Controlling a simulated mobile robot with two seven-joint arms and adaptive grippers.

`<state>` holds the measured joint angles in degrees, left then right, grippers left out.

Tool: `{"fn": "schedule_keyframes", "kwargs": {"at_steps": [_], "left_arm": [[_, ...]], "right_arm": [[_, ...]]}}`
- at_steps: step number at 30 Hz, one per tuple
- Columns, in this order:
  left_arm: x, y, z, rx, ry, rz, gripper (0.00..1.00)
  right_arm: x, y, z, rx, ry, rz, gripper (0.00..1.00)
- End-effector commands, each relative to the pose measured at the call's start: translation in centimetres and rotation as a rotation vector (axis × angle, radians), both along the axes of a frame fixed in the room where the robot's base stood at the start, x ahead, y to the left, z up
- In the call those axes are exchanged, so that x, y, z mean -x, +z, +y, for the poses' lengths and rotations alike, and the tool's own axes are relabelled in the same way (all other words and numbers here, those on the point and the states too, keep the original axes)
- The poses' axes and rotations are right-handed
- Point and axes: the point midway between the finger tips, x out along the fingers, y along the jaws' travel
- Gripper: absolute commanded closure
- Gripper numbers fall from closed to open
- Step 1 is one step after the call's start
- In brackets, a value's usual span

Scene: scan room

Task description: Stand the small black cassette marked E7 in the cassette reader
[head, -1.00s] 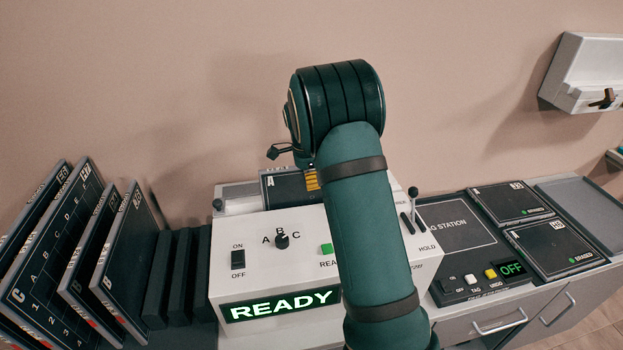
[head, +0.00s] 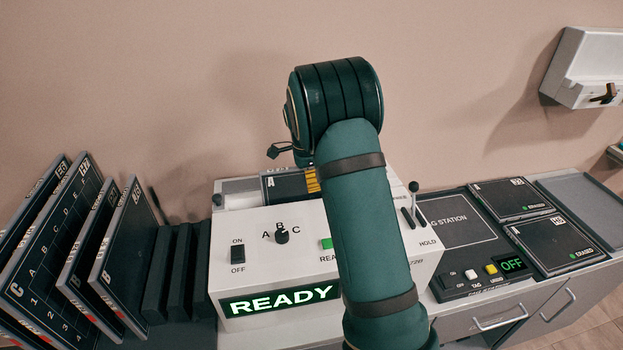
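A black cassette (head: 284,187) marked A sits at the top of the white cassette reader (head: 310,222), upright or leaning back. Yellow stripes show at its right. Its code corner is hidden behind my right arm, so I cannot read whether it is E7. The reader's sign (head: 279,303) is lit READY. My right gripper (head: 304,158) is over the reader, mostly hidden behind my own wrist. Only a small dark part shows. I cannot see its fingertips or whether they hold the cassette. My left gripper is out of view.
Larger cassettes (head: 126,245) lean in a dark rack (head: 181,272) at the left. At the right is the tag station (head: 457,222), its display reading OFF, with two small black cassettes (head: 511,198) lying flat beside it. A grey tray (head: 581,200) is empty. A white box (head: 585,68) hangs on the wall.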

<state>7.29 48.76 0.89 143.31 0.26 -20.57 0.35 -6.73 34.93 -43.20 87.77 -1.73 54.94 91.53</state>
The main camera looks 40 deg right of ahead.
Motion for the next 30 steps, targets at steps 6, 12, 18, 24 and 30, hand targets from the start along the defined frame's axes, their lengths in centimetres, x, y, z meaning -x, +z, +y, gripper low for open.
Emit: {"fn": "schedule_keyframes", "kwargs": {"at_steps": [6, 12, 18, 24, 30], "left_arm": [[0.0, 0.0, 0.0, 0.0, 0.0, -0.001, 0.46], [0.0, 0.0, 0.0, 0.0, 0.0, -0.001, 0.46], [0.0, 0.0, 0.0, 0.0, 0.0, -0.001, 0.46], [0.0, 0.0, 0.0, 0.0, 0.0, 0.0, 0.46], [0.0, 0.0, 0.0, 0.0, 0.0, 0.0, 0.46]], "right_arm": [[0.0, 0.0, 0.0, -0.001, 0.0, 0.002, 0.61], [-0.2, 2.0, 0.3, 0.001, 0.001, -0.003, 0.61], [-0.4, 6.1, 0.7, 0.001, 0.001, -0.004, 0.61], [-0.6, 9.7, 1.1, 0.0, 0.0, -0.004, 0.61], [-0.7, 11.6, 1.3, 0.0, 0.0, 0.0, 0.61]]}}
